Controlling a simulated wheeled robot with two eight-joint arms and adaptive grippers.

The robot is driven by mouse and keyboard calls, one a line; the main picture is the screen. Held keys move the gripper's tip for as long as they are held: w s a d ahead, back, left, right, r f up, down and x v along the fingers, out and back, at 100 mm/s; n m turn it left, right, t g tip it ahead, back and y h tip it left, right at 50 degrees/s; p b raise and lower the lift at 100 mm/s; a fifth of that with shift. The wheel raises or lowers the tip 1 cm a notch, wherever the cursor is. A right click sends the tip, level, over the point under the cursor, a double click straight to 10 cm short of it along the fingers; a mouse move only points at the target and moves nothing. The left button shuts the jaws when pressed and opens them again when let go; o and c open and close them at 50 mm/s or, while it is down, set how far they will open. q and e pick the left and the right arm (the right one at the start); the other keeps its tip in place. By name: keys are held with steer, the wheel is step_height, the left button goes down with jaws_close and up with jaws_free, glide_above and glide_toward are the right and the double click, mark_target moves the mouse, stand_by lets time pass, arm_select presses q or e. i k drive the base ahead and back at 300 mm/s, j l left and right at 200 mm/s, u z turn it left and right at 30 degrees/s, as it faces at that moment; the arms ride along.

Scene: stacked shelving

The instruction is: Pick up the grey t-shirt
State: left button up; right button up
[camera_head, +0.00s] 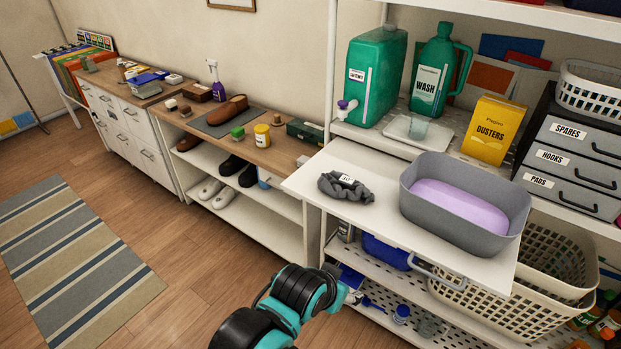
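The grey t-shirt (345,188) is a small, crumpled dark grey cloth with a white label. It lies on the left part of the white pull-out shelf (385,232), left of the grey basin and apart from it. My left arm, teal and black, comes in at the bottom centre. The end of this arm, with what seems to be my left gripper (352,288), is in front of and lower than the pull-out shelf, well away from the t-shirt. Its fingers are too unclear to tell open from shut. My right gripper is not in view.
A grey basin (415,205) with lilac liquid stands on the pull-out shelf, which has a front handle (436,275). Green jugs (378,75) and a yellow dusters box (489,130) stand behind. Cream baskets (500,305) sit below. Floor at the left is open, with a striped rug (70,260).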

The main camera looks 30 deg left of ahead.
mark_target(336, 184)
steer(key=u, duration=0.9)
steer(key=z, duration=0.35)
